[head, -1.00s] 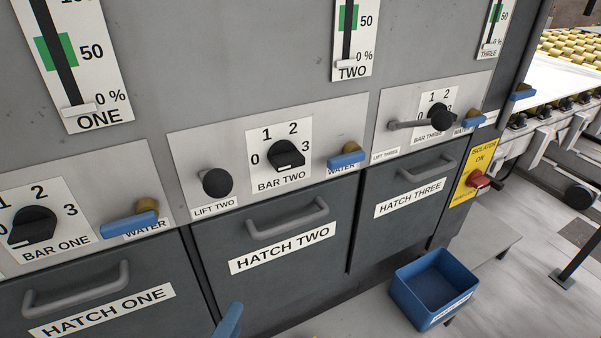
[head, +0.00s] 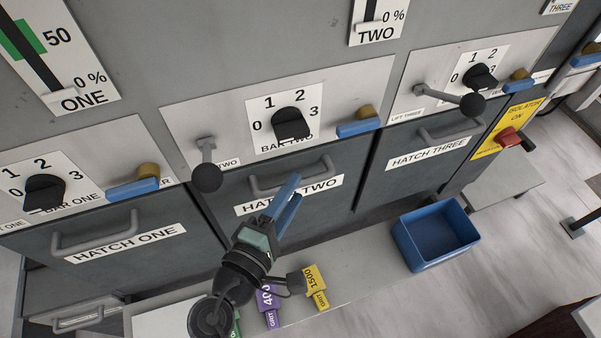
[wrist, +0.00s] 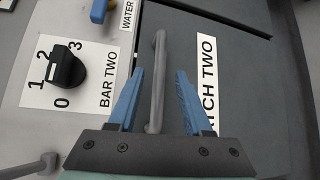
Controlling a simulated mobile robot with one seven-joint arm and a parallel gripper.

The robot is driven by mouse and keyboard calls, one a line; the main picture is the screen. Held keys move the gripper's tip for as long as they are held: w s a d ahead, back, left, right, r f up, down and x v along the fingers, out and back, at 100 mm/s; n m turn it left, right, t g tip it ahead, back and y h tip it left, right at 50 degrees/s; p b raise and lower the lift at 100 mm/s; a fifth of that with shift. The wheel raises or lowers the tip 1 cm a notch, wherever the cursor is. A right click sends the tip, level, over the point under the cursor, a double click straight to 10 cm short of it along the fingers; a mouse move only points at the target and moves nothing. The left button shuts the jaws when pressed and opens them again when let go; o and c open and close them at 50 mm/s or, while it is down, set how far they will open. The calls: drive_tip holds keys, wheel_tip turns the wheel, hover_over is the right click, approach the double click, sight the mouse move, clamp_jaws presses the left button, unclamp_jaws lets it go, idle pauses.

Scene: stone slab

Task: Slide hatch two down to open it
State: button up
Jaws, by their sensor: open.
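Hatch two (head: 350,190) is a dark grey panel with a white HATCH TWO label and looks closed in the head view. Its grey bar handle (head: 265,188) runs across above the label. My gripper (head: 293,187) reaches up from below in front of the handle, its blue fingers partly covering handle and label. In the wrist view my gripper (wrist: 159,75) is open, with the handle (wrist: 156,100) running between the two blue fingers, nearer the left one. Neither finger clearly touches it. The label (wrist: 207,85) is partly behind the right finger.
Above the hatch are the BAR TWO dial (head: 290,124), the lift two lever (head: 206,176) and a blue-handled water valve (head: 360,127). Hatch one (head: 120,240) and hatch three (head: 420,160) flank it. Purple (head: 268,300) and yellow (head: 316,285) grit blocks and a blue bin (head: 436,235) are below.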

drive_tip(key=shift+p+x, duration=0.35)
drive_tip(key=shift+x, duration=1.35)
clamp_jaws()
drive_tip(key=shift+r, duration=0.15)
